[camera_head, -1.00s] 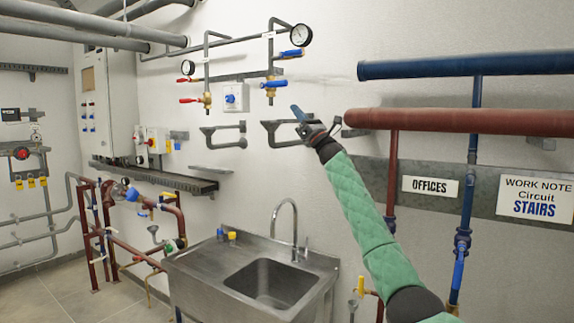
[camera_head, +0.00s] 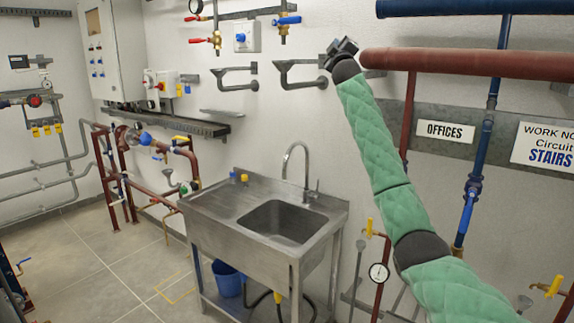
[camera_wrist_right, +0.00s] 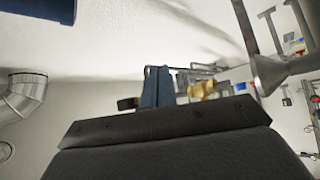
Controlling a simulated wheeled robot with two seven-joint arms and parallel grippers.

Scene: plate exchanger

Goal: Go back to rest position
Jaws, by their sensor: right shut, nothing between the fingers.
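My right arm, in a green quilted sleeve, rises from the lower right of the head view. My right gripper (camera_head: 342,48) is at its top, small and dark, in front of the white wall. It appears just left of the end of the thick red pipe (camera_head: 450,64) and above right of a grey wall bracket (camera_head: 302,84). In the right wrist view its blue fingers (camera_wrist_right: 158,86) are together, with nothing seen between them. My left arm and gripper are not in view.
A steel sink (camera_head: 285,222) stands against the wall below, with a blue bucket (camera_head: 228,278) underneath. A blue pipe (camera_head: 450,8) runs above the red one. Valves (camera_head: 216,41) are at upper left. Tiled floor (camera_head: 85,255) is open at left.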

